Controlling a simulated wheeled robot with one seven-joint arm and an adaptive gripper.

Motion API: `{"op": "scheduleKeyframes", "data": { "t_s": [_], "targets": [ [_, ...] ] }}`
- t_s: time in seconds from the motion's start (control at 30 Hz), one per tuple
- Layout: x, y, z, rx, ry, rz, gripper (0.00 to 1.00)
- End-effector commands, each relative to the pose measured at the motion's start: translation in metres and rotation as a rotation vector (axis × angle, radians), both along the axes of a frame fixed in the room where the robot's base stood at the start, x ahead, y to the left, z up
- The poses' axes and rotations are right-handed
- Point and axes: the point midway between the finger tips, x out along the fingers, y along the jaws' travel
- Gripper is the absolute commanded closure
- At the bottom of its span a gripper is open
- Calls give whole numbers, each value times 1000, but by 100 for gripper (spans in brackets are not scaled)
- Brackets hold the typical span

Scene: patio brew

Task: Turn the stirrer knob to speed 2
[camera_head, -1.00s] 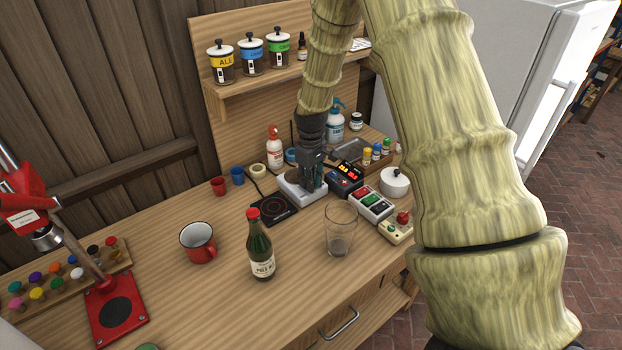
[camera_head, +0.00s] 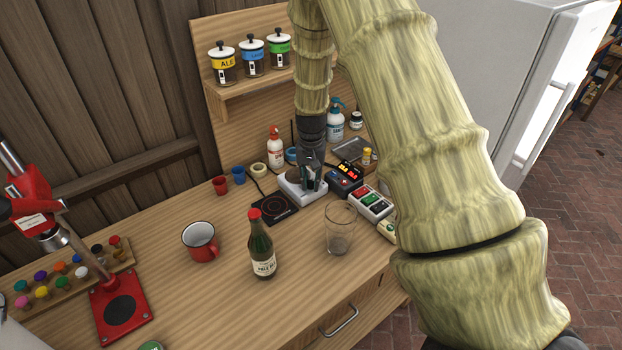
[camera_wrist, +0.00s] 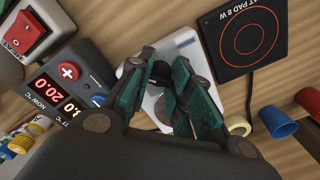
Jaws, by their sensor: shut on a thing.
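The knob's pointer and speed marks cannot be read.
A black heat pad (camera_wrist: 243,40) lies on one side of the stirrer, and a controller with red digits (camera_wrist: 68,92) stands close on the other. A glass (camera_head: 340,228), a bottle (camera_head: 262,245) and a red mug (camera_head: 200,242) stand in front. The bench's front middle is clear.

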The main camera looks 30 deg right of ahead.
Motion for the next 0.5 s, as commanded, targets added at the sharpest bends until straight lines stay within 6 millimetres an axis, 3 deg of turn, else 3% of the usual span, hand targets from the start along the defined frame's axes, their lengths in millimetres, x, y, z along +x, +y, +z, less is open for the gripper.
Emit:
{"op": "scheduleKeyframes", "data": {
  "t_s": [0.5],
  "targets": [
    [-5,3,-4,3,12,-478,100]
  ]
}}
